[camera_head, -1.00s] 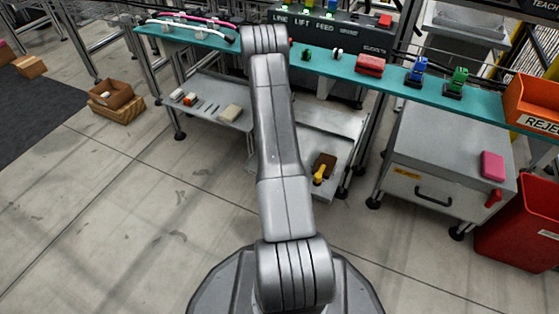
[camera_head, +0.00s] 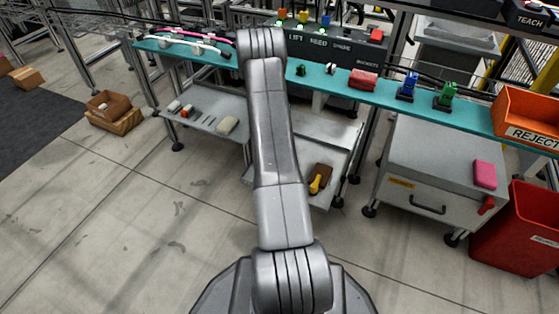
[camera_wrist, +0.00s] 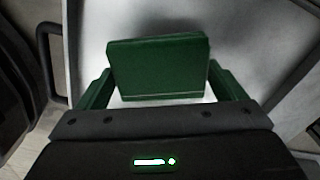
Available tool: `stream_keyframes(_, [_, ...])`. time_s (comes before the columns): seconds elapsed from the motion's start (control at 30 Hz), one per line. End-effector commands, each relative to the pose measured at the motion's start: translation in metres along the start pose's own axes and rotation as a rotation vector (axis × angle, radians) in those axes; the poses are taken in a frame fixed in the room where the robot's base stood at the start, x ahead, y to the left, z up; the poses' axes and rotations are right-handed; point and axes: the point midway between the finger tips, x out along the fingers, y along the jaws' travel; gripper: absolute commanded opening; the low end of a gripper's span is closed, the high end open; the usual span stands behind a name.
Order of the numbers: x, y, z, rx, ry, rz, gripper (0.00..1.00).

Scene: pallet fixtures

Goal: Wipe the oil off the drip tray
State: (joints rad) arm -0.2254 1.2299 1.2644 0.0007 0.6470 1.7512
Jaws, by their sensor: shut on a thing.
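In the wrist view, my gripper (camera_wrist: 160,88) is shut on a green block-shaped pad (camera_wrist: 158,68), with a green finger at each side of it. Below the pad is a pale grey, smooth surface (camera_wrist: 88,35); I cannot tell for sure whether it is the drip tray. The pad hides part of this surface, and I cannot tell whether it touches it. No oil is clearly visible. In the head view, my own arm hides my gripper and the pad. A pale tray-like lower shelf (camera_head: 325,128) shows to the right of my arm, under the bench.
A teal bench (camera_head: 460,112) carries a red block (camera_head: 363,80) and blue and green fixtures. A brown block with a yellow item (camera_head: 316,183) lies on the lower shelf. A grey cabinet (camera_head: 415,190) and red bin (camera_head: 518,240) stand right. The left floor is mostly clear.

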Motion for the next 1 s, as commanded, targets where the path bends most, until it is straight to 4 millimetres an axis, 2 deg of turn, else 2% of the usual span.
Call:
stream_keyframes(0.03, [-0.008, 0.0, 0.0, 0.0, 0.0, -0.001, 0.72])
stream_keyframes(0.13, [-0.017, 0.0, 0.0, 0.0, 0.0, 0.0, 0.72])
stream_keyframes(0.53, [-0.02, 0.0, 0.0, 0.0, 0.0, 0.0, 0.72])
stream_keyframes(0.83, [-0.045, 0.0, 0.0, 0.0, 0.0, 0.001, 0.72])
stream_keyframes(1.0, [-0.049, 0.0, 0.0, 0.0, 0.0, 0.001, 0.72])
